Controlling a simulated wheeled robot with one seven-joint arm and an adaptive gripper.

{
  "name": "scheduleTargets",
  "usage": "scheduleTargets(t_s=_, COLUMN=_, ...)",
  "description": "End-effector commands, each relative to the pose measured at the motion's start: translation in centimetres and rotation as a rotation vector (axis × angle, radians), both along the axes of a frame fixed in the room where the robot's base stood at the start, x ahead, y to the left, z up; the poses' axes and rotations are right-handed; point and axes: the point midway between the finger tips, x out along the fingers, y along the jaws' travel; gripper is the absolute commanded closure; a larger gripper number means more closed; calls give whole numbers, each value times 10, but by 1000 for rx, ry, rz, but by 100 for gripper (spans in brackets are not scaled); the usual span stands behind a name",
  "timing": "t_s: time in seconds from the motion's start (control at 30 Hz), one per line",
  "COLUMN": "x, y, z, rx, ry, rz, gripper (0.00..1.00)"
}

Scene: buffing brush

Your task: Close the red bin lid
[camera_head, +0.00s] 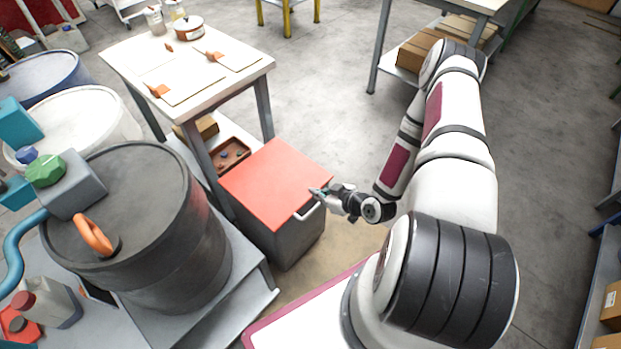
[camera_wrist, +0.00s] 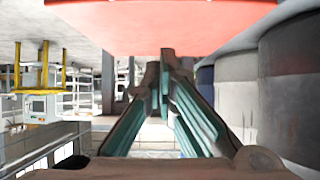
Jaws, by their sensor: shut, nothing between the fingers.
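The bin is a dark grey box (camera_head: 285,240) with a flat red lid (camera_head: 275,180) on top, low on the floor in the middle of the head view. The lid looks level and down on the bin; I cannot tell if a small gap is left under its edge. A pale handle (camera_head: 306,211) is on the bin's near right side. My gripper (camera_head: 315,191) is over the lid's right edge, fingers shut and empty. In the wrist view, which looks upside down, the red lid (camera_wrist: 165,25) lies just beyond the teal-padded fingertips (camera_wrist: 165,72); contact is unclear.
A work table (camera_head: 225,90) with boards and brushes stands behind the bin, and a small brown tray (camera_head: 230,155) is on its lower shelf. A large dark drum (camera_head: 140,240) is close on the left. Open floor (camera_head: 330,100) lies behind and right.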

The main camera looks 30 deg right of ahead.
Motion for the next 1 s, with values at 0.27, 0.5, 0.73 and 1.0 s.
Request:
scheduleTargets(t_s=0.27, x=-9, y=-3, z=-52, rx=-1, ry=2, rz=1, gripper=100)
scheduleTargets(t_s=0.5, x=-13, y=-4, z=-80, rx=-2, ry=2, rz=2, gripper=100)
scheduleTargets(t_s=0.73, x=-13, y=-5, z=-86, rx=-2, ry=2, rz=2, gripper=100)
scheduleTargets(t_s=1.0, x=-14, y=-5, z=-86, rx=-2, ry=2, rz=2, gripper=100)
